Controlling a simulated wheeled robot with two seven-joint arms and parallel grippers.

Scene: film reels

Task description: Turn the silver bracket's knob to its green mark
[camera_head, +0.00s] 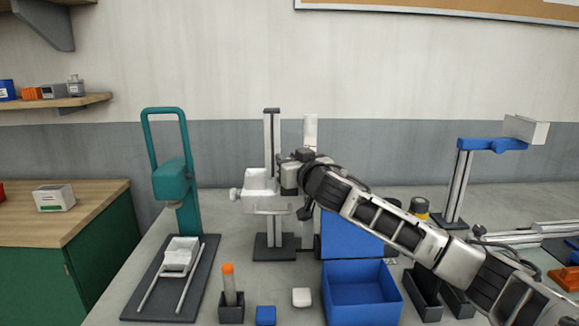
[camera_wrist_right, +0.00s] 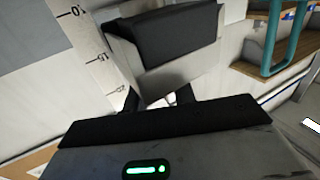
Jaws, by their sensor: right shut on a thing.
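A pale silver bracket (camera_head: 261,182) with a flat plate below it sits on an upright dark-railed post (camera_head: 269,138). A small pale knob (camera_head: 235,194) sticks out on its left side. My right gripper (camera_head: 290,178) is at the right of this bracket, shut on what seems to be a knob, which its jaws hide. In the right wrist view a silver block with a dark face (camera_wrist_right: 165,50) is close ahead of the gripper body. I see no green mark on a bracket. My left gripper is not in view.
A pale post with a numbered scale (camera_wrist_right: 88,50) stands close beside the gripper. A teal frame stand (camera_head: 173,175) is at the left and a blue bin (camera_head: 362,308) in front. A holder with an orange-tipped stick (camera_head: 231,305) and small blocks stand near the front edge.

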